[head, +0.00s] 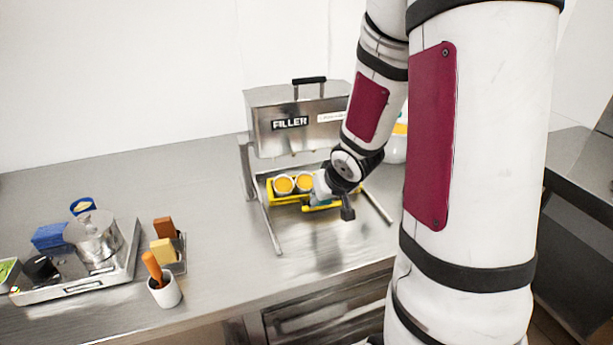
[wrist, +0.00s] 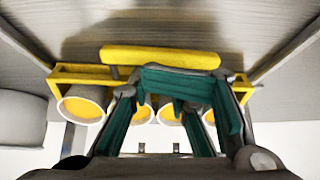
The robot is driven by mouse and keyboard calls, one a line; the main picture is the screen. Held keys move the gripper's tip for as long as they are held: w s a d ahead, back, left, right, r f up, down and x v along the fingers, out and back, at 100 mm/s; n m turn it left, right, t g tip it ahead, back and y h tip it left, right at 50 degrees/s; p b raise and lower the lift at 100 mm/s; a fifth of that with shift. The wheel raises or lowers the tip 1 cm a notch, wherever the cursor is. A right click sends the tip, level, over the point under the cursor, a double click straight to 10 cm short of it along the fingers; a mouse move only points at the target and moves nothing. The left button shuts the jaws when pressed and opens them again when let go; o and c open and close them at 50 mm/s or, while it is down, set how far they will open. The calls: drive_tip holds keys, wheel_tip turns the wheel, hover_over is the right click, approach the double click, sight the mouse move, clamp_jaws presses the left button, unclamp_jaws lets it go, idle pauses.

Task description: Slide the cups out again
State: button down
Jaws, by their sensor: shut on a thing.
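A yellow cup carrier (head: 291,200) sits under the filler (head: 290,122), between its metal legs. Two white cups with orange-yellow contents, a left cup (head: 283,185) and a right cup (head: 304,182), show in the head view; my wrist hides the carrier's right part. The wrist view shows several cups (wrist: 82,106) in the carrier frame (wrist: 75,73), some partly behind my fingers. A yellow handle bar (wrist: 160,57) runs along the carrier's side. My gripper (wrist: 178,80), with teal fingers, is shut on this handle; the exact contact is partly hidden.
Left on the steel counter stand a white cup with an orange-handled tool (head: 165,292), a small rack with blocks (head: 165,252) and a tray with a pot (head: 92,240). Counter in front of the filler is clear. The filler legs (head: 268,222) flank the carrier.

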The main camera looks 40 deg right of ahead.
drive_tip(key=shift+s+a, duration=0.3)
drive_tip(key=shift+s, duration=0.65)
drive_tip(key=shift+s+a+p, duration=0.2)
drive_tip(key=shift+s+p, duration=0.05)
drive_tip(key=shift+p, duration=0.25)
drive_tip(key=shift+s+a+p, duration=0.15)
drive_tip(key=shift+s+p, duration=0.15)
drive_tip(key=shift+p, duration=0.2)
drive_tip(key=shift+s+a+p, duration=0.1)
drive_tip(key=shift+s+p, duration=0.35)
drive_tip(key=shift+p, duration=0.2)
drive_tip(key=shift+s+p, duration=0.35)
drive_tip(key=shift+p, duration=0.15)
drive_tip(key=shift+s+a+p, duration=0.2)
drive_tip(key=shift+s+p, duration=0.4)
drive_tip(key=shift+p, duration=0.45)
drive_tip(key=shift+s+a+p, duration=0.2)
drive_tip(key=shift+s+p, duration=0.35)
drive_tip(key=shift+p, duration=0.5)
drive_tip(key=shift+s, duration=0.15)
drive_tip(key=shift+s+a+p, duration=0.25)
drive_tip(key=shift+s+p, duration=0.35)
drive_tip(key=shift+p, duration=0.05)
drive_tip(key=shift+s+a+p, duration=0.2)
drive_tip(key=shift+s+p, duration=0.4)
drive_tip(key=shift+p, duration=0.05)
drive_tip(key=shift+s+a+p, duration=0.25)
drive_tip(key=shift+s+p, duration=0.05)
drive_tip(key=shift+p, duration=0.1)
